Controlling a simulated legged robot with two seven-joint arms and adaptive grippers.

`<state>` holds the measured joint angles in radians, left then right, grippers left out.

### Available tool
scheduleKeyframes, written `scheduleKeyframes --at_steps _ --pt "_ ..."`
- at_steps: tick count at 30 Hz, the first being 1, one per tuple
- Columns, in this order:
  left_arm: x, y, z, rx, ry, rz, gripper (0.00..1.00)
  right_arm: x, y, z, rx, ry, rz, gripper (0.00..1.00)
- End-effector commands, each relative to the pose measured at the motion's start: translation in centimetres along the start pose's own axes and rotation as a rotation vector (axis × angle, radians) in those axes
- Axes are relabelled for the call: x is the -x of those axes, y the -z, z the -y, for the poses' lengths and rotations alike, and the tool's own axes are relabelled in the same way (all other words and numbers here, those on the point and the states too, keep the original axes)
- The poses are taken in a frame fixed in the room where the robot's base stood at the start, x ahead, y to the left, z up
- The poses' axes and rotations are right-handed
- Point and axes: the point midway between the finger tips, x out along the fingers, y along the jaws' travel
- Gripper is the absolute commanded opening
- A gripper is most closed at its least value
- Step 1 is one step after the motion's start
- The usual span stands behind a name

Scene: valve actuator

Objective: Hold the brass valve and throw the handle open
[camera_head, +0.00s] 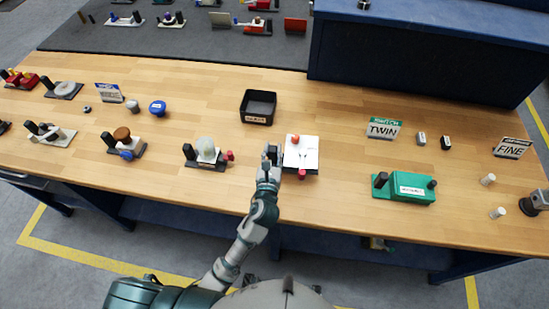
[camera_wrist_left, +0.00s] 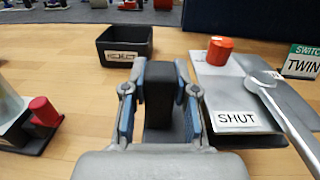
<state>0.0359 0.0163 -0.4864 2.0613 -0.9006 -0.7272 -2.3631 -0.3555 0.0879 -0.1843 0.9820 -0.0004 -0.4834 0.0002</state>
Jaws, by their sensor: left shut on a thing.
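The valve fixture (camera_head: 300,155) is a pale plate on a dark base at the bench's front middle; no brass colour shows on it. In the left wrist view its grey plate (camera_wrist_left: 225,90) carries a SHUT label, an orange-red knob (camera_wrist_left: 220,50) and a silver lever (camera_wrist_left: 290,120) running down to the right from a round pivot. A red lever tip (camera_head: 302,174) shows in the head view. My left gripper (camera_head: 271,155) is shut on a black upright post (camera_wrist_left: 158,95) just left of the plate. The lever is free of my gripper. My right gripper is not in view.
A black open tray (camera_head: 258,107) stands behind the gripper. A fixture with a pale dome (camera_head: 206,150) is left, its red knob (camera_wrist_left: 43,111) close by. A green box (camera_head: 405,188) and TWIN sign (camera_head: 383,128) stand right. Bare wood lies between them.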

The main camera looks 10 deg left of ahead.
Motion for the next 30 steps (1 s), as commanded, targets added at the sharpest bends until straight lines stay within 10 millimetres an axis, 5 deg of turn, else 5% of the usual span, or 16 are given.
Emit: scheduleKeyframes --at_steps 3,6,15,30 --pt "0.0 -2.6 0.0 0.003 0.002 0.008 0.00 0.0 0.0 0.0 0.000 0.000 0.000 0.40" --pt "-0.1 -3.1 0.0 0.001 0.000 0.003 0.00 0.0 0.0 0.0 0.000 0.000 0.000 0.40" --pt "-0.1 2.2 0.0 0.000 -0.004 -0.001 0.00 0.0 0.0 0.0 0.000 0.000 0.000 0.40" --pt "0.0 4.6 0.0 0.003 -0.002 0.001 0.00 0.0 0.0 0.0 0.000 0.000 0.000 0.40"
